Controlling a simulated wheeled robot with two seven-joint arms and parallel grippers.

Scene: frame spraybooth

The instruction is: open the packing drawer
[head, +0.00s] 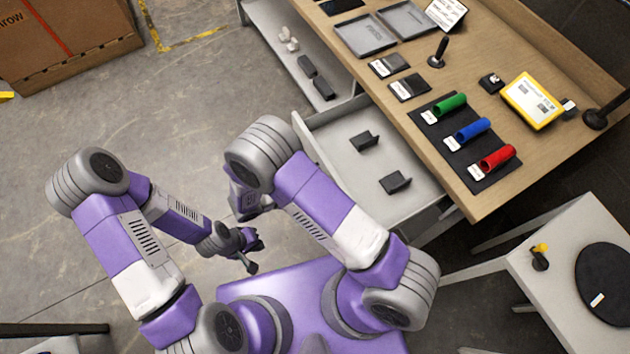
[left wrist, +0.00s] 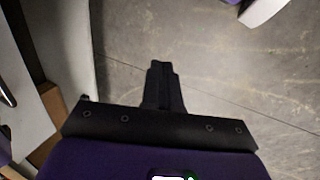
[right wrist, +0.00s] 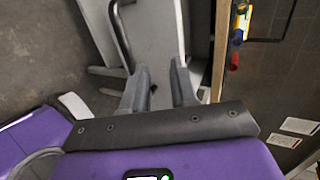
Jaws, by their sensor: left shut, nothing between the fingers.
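A pale grey drawer (head: 335,135) stands pulled out from under the wooden bench, with two dark holders inside. The task's label for it is not readable. My left gripper (head: 249,262) is shut and empty over open floor, left of the drawer and apart from it. Its closed fingers (left wrist: 161,72) show in the left wrist view. My right gripper (right wrist: 160,72) is open in the right wrist view, with nothing seen between its fingers. A bar handle (right wrist: 119,35) on a pale front is just beyond its left finger. In the head view my right arm hides its fingers.
The bench (head: 460,185) holds trays, a mat (head: 455,140) with green, blue and red cylinders, and a yellow-framed sign (head: 533,100). A pale shelf or drawer (head: 285,20) holds small parts. A side table (head: 545,285) is at right. A cardboard box (head: 65,45) stands upper left.

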